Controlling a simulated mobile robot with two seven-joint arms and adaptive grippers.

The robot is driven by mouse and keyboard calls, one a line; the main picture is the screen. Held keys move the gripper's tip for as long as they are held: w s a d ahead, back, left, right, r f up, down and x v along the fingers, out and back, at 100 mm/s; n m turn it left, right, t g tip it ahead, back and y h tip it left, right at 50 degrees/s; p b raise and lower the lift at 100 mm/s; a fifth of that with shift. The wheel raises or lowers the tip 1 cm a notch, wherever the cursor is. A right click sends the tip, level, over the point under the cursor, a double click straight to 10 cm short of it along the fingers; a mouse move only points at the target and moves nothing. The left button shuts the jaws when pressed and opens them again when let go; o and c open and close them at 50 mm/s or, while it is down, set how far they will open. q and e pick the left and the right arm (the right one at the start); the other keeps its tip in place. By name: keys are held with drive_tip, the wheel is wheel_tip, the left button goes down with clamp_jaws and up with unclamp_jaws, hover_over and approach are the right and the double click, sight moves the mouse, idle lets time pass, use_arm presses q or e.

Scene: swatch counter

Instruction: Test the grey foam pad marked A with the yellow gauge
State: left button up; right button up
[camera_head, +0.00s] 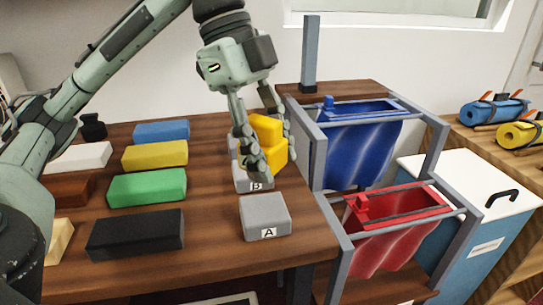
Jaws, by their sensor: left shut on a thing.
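The grey foam pad marked A (266,214) lies near the front right corner of the wooden counter, its white label facing front. Another grey pad marked B (252,187) lies just behind it, partly hidden by my left gripper. My left gripper (268,164) comes down from above and is shut on the yellow gauge (273,150), a blocky yellow thing. It holds the gauge over or beside pad B, behind pad A; I cannot tell whether the gauge touches pad B. My right gripper is not in view.
Black (136,233), green (147,187), yellow (155,155) and blue (161,131) blocks lie on the counter's left. Blue (361,150) and red (392,240) cloth bags hang in grey frames at the right edge. Bare wood lies between the blocks and the pads.

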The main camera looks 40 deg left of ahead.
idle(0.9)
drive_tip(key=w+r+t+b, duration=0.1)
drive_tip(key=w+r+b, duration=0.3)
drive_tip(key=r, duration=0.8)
use_arm(q)
drive_tip(key=w+a+f+n+t+p, duration=0.1)
drive_tip(key=w+a+f+n+p, duration=0.2)
drive_tip(key=w+a, duration=1.85)
drive_tip(key=a+f, duration=0.1)
drive_tip(key=f, duration=0.1)
drive_tip(key=w+a+f, duration=0.1)
drive_tip(key=a+f, duration=0.3)
drive_tip(key=shift+w+a+p, duration=0.15)
drive_tip(key=shift+w+p, duration=0.1)
drive_tip(key=shift+p, duration=0.15)
drive_tip(key=shift+w+a+f, duration=0.15)
drive_tip(key=shift+w+f, duration=0.05)
drive_tip(key=shift+f, duration=0.3)
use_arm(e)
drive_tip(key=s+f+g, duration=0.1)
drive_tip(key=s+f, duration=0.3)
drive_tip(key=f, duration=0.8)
use_arm(q)
drive_tip(key=shift+f, duration=0.15)
